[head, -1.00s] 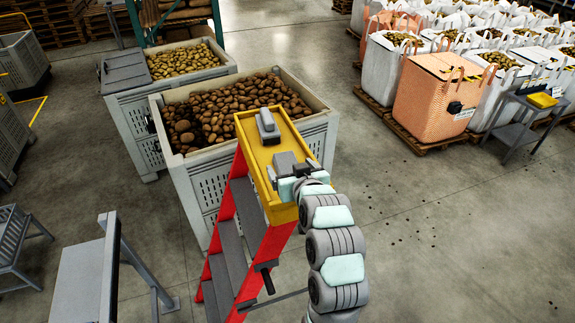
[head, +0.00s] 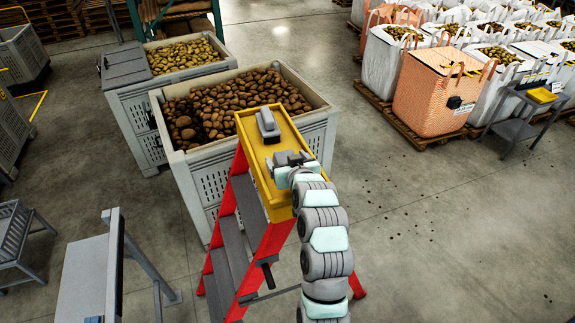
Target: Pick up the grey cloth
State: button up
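A small grey object (head: 267,124) lies at the far end of the yellow top (head: 254,152) of a red stepladder. It has a raised part, and I cannot tell whether it is the grey cloth. Nothing else in view is clearly a cloth. My gripper (head: 291,158) is over the nearer part of the yellow top, apart from the small grey object and nearer to the camera. It is seen from behind, and its wrist covers part of the ladder top. Whether the fingers are open or shut, and what lies beneath them, is hidden.
A grey crate of potatoes (head: 325,106) stands just behind the ladder, with another crate (head: 160,96) behind it, partly covered by a grey panel (head: 125,66). An orange bag (head: 440,90) stands on a pallet at right. The floor (head: 430,240) at right is mostly clear.

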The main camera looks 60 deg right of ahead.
jog(key=c, duration=1.3)
jog(key=shift+c, duration=0.2)
jog(key=shift+r, duration=0.15)
